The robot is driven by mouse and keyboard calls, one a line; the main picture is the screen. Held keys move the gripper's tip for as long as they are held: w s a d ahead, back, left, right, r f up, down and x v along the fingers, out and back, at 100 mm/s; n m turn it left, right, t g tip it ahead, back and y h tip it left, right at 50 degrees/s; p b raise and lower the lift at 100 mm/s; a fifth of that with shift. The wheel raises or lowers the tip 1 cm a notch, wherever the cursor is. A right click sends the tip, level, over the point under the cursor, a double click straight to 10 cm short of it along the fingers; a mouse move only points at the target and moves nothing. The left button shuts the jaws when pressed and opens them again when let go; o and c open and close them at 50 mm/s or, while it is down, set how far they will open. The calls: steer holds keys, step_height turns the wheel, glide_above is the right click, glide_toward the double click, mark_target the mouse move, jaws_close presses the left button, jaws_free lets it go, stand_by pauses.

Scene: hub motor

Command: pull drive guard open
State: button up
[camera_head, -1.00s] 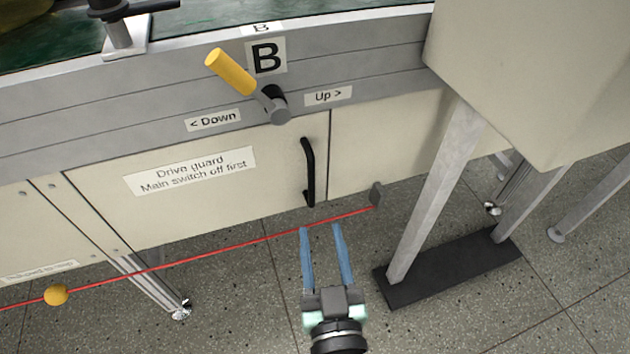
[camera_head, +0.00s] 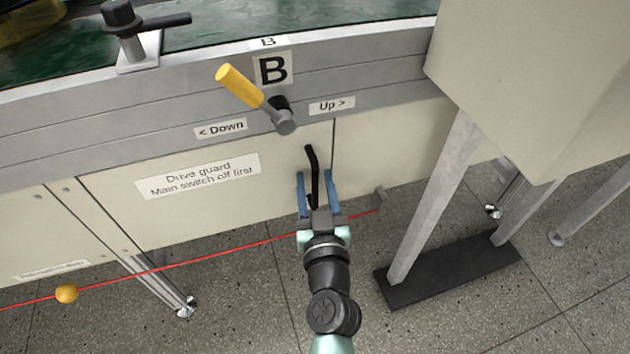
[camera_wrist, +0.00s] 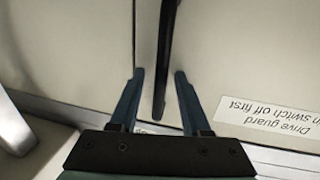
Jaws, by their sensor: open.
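The drive guard (camera_head: 120,220) is a cream panel with a label, below the grey rail. It looks shut, level with the panel beside it. Its black bar handle (camera_head: 314,165) stands upright near the panel's right edge. My gripper (camera_head: 315,178) is open, with one blue finger on each side of the handle's lower part. In the wrist view the handle (camera_wrist: 161,75) runs down between the two open fingers (camera_wrist: 158,78), with a gap on both sides. I cannot tell exactly how deep the fingers reach around it.
A yellow lever (camera_head: 240,86) sits above the handle. A metal post (camera_head: 435,200) on a black base (camera_head: 450,262) stands to the right.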

jaws_close()
stand_by(1.4)
